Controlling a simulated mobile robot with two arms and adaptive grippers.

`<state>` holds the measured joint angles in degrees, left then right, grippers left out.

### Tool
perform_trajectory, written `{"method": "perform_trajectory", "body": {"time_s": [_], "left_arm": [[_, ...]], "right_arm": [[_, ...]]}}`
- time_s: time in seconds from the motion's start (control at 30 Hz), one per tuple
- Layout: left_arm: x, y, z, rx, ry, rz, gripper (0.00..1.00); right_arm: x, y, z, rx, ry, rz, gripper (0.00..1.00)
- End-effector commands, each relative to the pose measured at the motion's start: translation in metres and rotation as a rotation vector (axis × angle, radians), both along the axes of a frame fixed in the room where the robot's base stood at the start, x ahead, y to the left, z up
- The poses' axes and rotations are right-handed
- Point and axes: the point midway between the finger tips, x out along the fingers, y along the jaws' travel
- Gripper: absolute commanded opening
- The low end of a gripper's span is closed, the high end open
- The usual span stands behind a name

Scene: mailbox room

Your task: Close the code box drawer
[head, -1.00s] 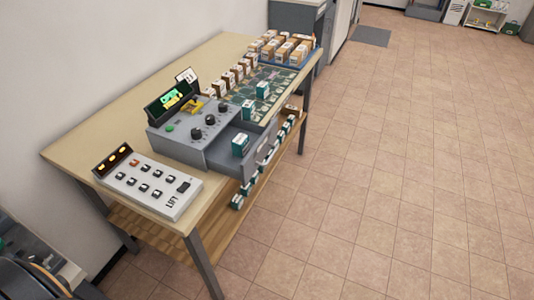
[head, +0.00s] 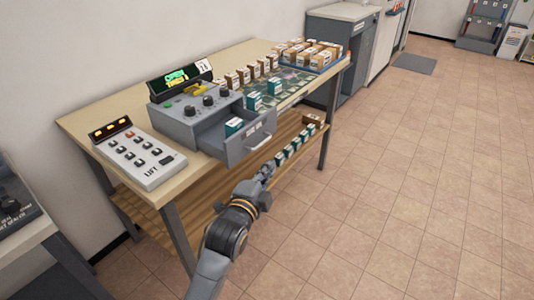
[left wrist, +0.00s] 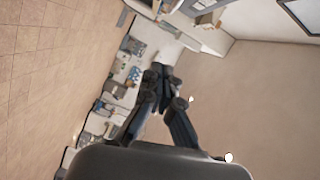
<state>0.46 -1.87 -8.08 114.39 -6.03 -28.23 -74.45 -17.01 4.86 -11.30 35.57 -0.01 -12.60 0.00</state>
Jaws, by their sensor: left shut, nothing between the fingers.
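The grey code box (head: 187,112) stands on the wooden table (head: 91,121), with a lit screen (head: 182,80) and dark knobs on top. Its drawer (head: 236,149) is pulled out toward the front right. The drawer has a pale handle (head: 260,137) and holds a teal-and-white box (head: 235,126). My left gripper (head: 268,170) is in front of and below the drawer, apart from the handle, shut and empty. The left wrist view shows its dark fingers (left wrist: 163,76) close together. My right gripper is not in view.
A white LIFT button panel (head: 138,157) lies left of the code box. Brown boxes (head: 310,52) fill a tray at the table's far end. Teal boxes (head: 295,144) stand on the lower shelf (head: 185,207). The tiled floor to the right is clear.

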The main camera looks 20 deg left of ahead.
Motion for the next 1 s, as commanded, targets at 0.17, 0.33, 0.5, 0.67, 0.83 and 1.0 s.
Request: {"method": "perform_trajectory", "body": {"time_s": [0.17, 0.33, 0.5, 0.67, 0.83, 1.0], "left_arm": [[0.018, -0.001, 0.003, 0.003, -0.005, 0.002, 0.0], [0.052, -0.005, 0.001, 0.001, -0.005, 0.0, 0.0], [0.086, -0.008, -0.001, 0.0, -0.004, 0.0, 0.0], [0.103, 0.005, -0.006, 0.005, -0.002, 0.003, 0.0], [0.109, 0.022, -0.01, 0.004, -0.002, 0.001, 0.0], [0.111, 0.028, -0.012, 0.002, -0.003, 0.001, 0.0]], "right_arm": [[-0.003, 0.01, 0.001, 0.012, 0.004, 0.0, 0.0], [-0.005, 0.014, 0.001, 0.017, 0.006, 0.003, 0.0], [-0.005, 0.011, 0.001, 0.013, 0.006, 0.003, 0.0], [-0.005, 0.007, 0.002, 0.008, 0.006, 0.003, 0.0], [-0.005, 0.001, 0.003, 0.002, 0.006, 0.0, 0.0], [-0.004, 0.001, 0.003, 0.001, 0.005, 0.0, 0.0]]}}
